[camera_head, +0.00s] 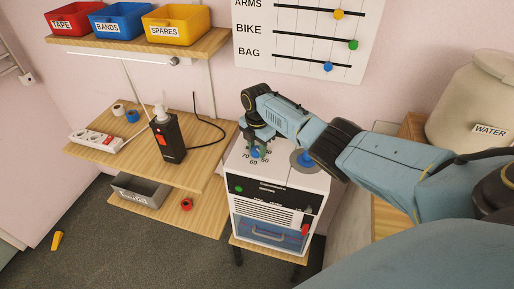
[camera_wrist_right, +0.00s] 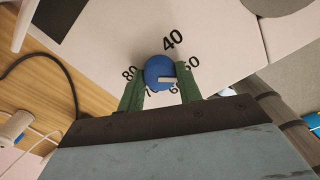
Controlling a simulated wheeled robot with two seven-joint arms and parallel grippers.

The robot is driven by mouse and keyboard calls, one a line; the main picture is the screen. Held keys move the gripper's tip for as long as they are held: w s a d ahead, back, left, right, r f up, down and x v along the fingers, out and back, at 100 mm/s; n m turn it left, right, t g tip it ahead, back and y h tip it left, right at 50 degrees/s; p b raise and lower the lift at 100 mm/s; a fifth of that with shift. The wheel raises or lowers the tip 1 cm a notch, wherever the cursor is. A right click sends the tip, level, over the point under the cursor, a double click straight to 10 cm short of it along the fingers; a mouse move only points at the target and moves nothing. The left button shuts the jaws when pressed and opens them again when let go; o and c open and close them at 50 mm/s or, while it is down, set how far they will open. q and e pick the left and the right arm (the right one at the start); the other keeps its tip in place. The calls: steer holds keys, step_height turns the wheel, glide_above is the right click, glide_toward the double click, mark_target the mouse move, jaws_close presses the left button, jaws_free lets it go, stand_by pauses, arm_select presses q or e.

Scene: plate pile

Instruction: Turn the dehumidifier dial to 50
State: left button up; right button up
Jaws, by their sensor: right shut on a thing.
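The dehumidifier (camera_head: 271,191) is a white box with a dark front panel. The blue dial (camera_head: 256,154) sits on its top face with black numbers around it. In the right wrist view the dial (camera_wrist_right: 158,68) has a white pointer mark toward the right of the picture; I cannot tell exactly which number it meets. The 40 is above the dial, 80 to its left, and what looks like 50 to its right; lower numbers are partly hidden. My right gripper (camera_head: 259,148) points down, its green fingers shut on the dial's two sides. My left gripper is not in view.
A second blue knob on a grey disc (camera_head: 303,160) sits on the top, beneath my right arm. A wooden table (camera_head: 205,160) at left holds a black bottle-topped device (camera_head: 168,137) and a power strip (camera_head: 95,138). A water container (camera_head: 474,97) stands at right.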

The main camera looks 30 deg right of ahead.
mark_target(257, 149)
steer(key=shift+n, duration=1)
steer(key=o, duration=1)
steer(key=shift+r, duration=0.1)
step_height(257, 149, up, 13)
steer(key=shift+r+p, duration=0.15)
steer(key=shift+p, duration=0.2)
